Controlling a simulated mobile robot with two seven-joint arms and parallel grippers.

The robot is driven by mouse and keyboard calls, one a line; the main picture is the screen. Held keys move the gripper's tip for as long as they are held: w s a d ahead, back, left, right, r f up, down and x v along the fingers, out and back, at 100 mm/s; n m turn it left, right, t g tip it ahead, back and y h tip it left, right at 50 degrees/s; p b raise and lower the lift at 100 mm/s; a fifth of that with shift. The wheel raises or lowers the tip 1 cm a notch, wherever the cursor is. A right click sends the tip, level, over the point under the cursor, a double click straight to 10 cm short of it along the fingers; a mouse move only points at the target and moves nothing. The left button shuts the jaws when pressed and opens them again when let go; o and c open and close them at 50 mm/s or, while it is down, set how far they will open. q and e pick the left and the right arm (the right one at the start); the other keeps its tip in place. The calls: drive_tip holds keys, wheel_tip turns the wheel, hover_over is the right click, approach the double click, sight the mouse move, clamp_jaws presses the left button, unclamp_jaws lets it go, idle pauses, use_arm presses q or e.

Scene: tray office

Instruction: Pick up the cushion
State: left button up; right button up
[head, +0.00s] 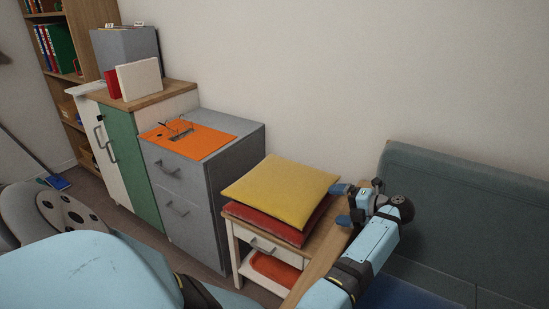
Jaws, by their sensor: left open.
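A yellow cushion (280,190) lies flat on top of a red cushion (272,226), which rests on a small white side table with a wooden top (328,242). Only the front and right edges of the red cushion show. My left gripper (338,204) is open at the right corner of the two cushions, its fingers pointing left toward them. One fingertip is at the yellow cushion's right corner; I cannot tell whether it touches. Nothing is seen held between the fingers. My right gripper is not in view.
A grey drawer cabinet (228,188) with an orange folder (205,143) and glasses on it stands left of the side table. A grey-green sofa (460,205) is on the right. The wall is close behind. An orange tray (273,268) sits on the table's lower shelf.

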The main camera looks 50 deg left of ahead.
sight(307, 202)
use_arm(q)
drive_tip(key=x, duration=0.4)
drive_tip(key=b+x, duration=0.1)
drive_tip(key=x, duration=0.3)
drive_tip(key=shift+d+f+b, duration=0.1)
drive_tip(key=shift+f+b, duration=0.15)
drive_tip(key=shift+b, duration=0.05)
drive_tip(key=shift+b+x, duration=0.95)
drive_tip(key=shift+x, duration=1.75)
drive_tip(key=shift+w, duration=0.15)
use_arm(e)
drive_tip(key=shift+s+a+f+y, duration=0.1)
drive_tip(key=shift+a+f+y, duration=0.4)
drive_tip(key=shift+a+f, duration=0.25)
use_arm(q)
drive_tip(key=shift+c, duration=0.5)
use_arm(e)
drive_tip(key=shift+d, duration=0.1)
use_arm(q)
drive_tip(key=c, duration=0.7)
drive_tip(key=shift+o, duration=0.2)
drive_tip(key=shift+r, duration=0.1)
